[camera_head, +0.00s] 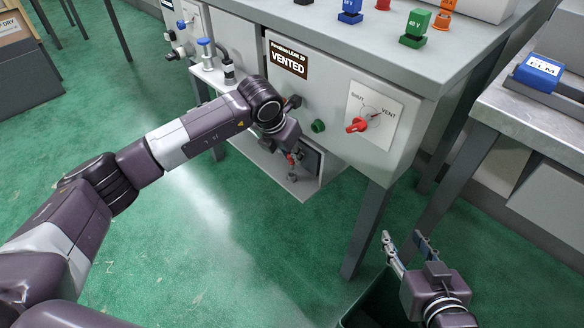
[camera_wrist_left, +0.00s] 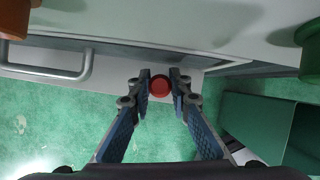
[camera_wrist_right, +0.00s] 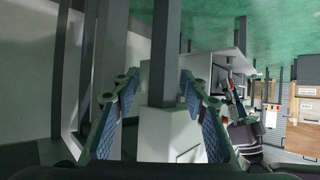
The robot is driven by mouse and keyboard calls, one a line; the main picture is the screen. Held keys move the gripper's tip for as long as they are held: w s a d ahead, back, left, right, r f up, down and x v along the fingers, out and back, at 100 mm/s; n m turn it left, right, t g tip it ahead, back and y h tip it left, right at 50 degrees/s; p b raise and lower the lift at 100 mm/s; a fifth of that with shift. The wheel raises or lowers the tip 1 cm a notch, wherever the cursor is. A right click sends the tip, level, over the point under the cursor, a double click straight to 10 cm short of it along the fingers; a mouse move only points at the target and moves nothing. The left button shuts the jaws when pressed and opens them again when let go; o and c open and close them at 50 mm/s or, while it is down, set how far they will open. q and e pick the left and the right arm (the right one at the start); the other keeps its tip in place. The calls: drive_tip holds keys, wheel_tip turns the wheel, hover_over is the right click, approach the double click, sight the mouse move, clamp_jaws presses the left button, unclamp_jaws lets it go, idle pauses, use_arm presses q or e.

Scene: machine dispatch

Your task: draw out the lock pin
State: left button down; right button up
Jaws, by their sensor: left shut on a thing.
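The lock pin shows as a round red head (camera_wrist_left: 160,86) between the fingertips of my left gripper (camera_wrist_left: 160,84) in the left wrist view. The fingers are closed on its sides. In the head view my left gripper (camera_head: 292,162) is low at the front of the grey cabinet (camera_head: 330,85), partly hidden by its own wrist, with a bit of red at its tips. The pin's shaft is hidden. My right gripper (camera_head: 407,246) is open and empty, low at the right, with its fingers apart in the right wrist view (camera_wrist_right: 158,88).
The cabinet front has a "VENTED" sign (camera_head: 289,59), a green knob (camera_head: 318,126) and a red-handled SHUT/VENT dial (camera_head: 370,115). A bar handle (camera_wrist_left: 50,70) is near my left gripper. A dark green bin (camera_head: 372,306) stands under my right gripper. Table legs are close by.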

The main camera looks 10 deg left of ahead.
use_arm(q)
drive_tip(key=shift+r+p, duration=0.4)
drive_tip(key=shift+r, duration=0.65)
use_arm(e)
drive_tip(key=s+d+f+g+h, duration=0.1)
drive_tip(key=s+d+f+g, duration=0.1)
drive_tip(key=s+f, duration=0.3)
drive_tip(key=shift+s+f+g, duration=0.15)
drive_tip(key=shift+f+g, duration=0.05)
drive_tip(key=shift+g, duration=0.7)
use_arm(q)
drive_tip(key=shift+r+p, duration=0.1)
drive_tip(key=shift+p, duration=0.25)
drive_tip(key=shift+r, duration=0.1)
drive_tip(key=shift+r+p, duration=0.45)
drive_tip(key=shift+r, duration=0.5)
use_arm(e)
drive_tip(key=s+d+f+g+h, duration=0.1)
drive_tip(key=s+d+f+g, duration=0.1)
drive_tip(key=s, duration=0.5)
drive_tip(key=shift+s+d+f+g, duration=0.3)
drive_tip(key=shift+s+f+g, duration=0.1)
drive_tip(key=shift+f+g, duration=0.5)
